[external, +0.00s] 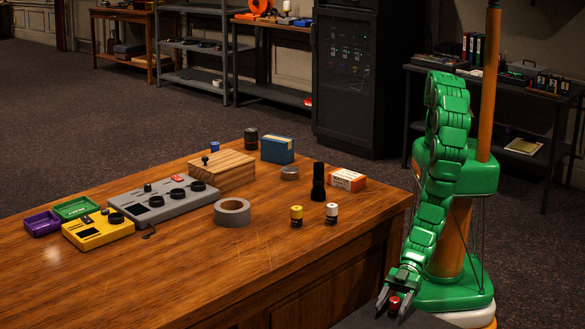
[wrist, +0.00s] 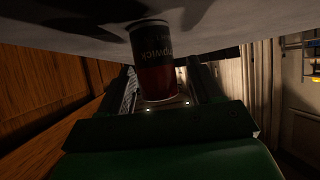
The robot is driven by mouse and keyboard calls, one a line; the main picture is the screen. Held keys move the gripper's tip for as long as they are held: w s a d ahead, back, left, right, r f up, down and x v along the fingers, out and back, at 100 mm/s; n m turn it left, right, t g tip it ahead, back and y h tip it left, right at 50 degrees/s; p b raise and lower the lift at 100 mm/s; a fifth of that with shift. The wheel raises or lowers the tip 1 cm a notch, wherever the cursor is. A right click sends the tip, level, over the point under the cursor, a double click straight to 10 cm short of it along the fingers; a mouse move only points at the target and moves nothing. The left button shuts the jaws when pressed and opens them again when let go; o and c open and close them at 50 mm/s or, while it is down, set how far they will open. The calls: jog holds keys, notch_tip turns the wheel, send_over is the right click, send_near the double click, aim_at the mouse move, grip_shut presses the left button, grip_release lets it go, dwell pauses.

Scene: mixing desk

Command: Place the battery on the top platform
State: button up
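A red and dark battery-like cylinder (external: 394,304) with lettering is at the lower right of the external view. In the wrist view the cylinder (wrist: 155,65) shows large between the fingers, its end against a pale grey surface. My gripper (external: 394,306) points down around it, also seen in the wrist view (wrist: 165,85). The fingers are spread, and a gap shows between the cylinder and the right finger. A yellow-topped cylinder (external: 297,215) and a white-topped one (external: 331,213) stand upright on the desk. I cannot tell which surface is the top platform.
The wooden desk (external: 200,290) carries a wooden box (external: 222,171), a grey control panel (external: 165,203), a yellow device (external: 97,232), a tape roll (external: 232,213), a black flashlight (external: 318,182) and an orange-white box (external: 346,180). Its front area is clear. Shelves stand behind.

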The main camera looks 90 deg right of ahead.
jog(key=shift+s+d+r, duration=0.25)
jog(key=shift+s+r, duration=0.05)
jog(key=v, duration=1.1)
